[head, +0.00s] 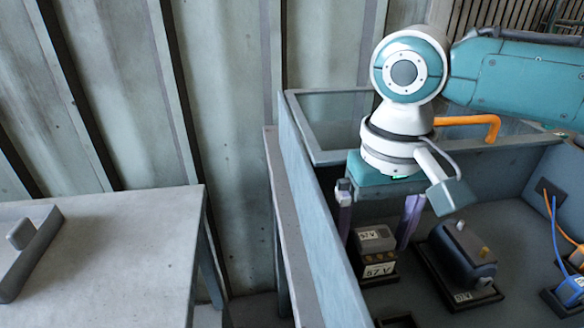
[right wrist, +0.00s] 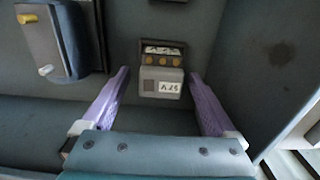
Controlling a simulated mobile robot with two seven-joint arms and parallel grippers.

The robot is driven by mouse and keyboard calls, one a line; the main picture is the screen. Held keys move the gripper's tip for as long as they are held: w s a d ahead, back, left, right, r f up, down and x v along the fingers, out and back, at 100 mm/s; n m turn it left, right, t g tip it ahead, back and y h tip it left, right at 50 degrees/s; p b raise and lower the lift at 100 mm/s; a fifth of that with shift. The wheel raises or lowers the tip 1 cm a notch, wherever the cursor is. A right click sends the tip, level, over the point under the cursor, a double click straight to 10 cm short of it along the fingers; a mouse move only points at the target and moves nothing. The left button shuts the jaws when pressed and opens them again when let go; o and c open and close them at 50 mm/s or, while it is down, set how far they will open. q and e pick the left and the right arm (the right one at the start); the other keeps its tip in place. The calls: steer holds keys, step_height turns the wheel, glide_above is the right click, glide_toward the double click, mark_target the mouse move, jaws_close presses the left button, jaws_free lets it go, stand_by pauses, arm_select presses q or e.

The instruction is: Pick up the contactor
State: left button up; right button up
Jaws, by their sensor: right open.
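The contactor (head: 375,257) is a small block with a grey top, a dark lower part with orange-brown terminals and a white "57 V" label. It stands upright in the grey-blue housing, near its left wall. My right gripper (head: 374,238) points down over it, open, with one purple finger on each side. In the right wrist view the contactor (right wrist: 161,82) lies between the fingertips of my right gripper (right wrist: 160,76), with a gap on both sides. I cannot tell how far down the fingers reach beside it. My left gripper is not in view.
A larger dark component (head: 462,254) on a black base stands just right of the contactor. A blue part with cables (head: 571,290) is at the far right. The housing's left wall (head: 309,215) rises close by. A grey table (head: 120,250) stands at the left, with a metal bracket (head: 30,255).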

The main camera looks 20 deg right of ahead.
steer(key=c, duration=1.3)
steer(key=shift+r, duration=0.1)
steer(key=shift+c, duration=0.2)
